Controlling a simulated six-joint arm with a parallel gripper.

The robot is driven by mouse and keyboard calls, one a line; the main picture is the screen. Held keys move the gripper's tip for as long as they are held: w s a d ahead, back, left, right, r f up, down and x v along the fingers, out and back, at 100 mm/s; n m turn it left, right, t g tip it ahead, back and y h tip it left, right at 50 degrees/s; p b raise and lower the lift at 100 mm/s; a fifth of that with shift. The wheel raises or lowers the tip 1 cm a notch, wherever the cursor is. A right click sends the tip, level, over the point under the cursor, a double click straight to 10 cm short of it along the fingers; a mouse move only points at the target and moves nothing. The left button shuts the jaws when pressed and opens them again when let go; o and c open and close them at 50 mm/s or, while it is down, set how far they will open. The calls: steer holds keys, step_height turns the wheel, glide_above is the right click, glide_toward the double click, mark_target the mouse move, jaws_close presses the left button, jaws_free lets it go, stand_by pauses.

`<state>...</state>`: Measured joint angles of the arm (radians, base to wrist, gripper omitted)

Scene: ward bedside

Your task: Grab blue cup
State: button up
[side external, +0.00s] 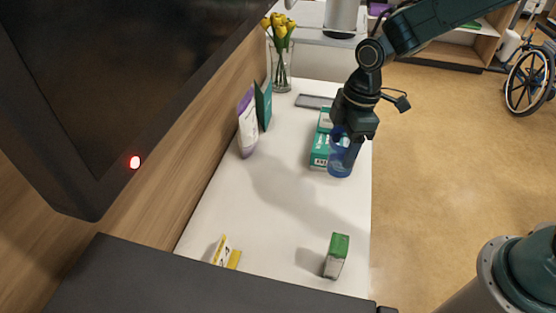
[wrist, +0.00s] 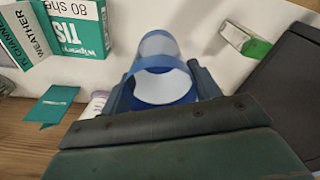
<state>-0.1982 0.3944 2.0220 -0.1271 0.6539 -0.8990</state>
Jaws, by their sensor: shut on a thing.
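The blue cup (side external: 342,158) is translucent, with its open rim showing in the wrist view (wrist: 163,68). My gripper (side external: 350,134) is shut on it, with one finger on each side of the cup in the wrist view (wrist: 160,92). In the side view the cup hangs below my gripper near the right edge of the white table (side external: 270,210). I cannot tell for sure whether its base touches the table. Part of its upper side is hidden by my gripper.
A green-and-white tissue box (side external: 319,149) is close behind the cup. A small green box (side external: 336,256) and a yellow box (side external: 226,252) stand at the near end. A purple-white bottle (side external: 247,124), a green card (side external: 263,105) and a tulip vase (side external: 281,70) line the wall side. The table's middle is clear.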

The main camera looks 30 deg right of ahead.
step_height(320, 180, up, 6)
steer(key=shift+r, duration=0.25)
stand_by(0.6)
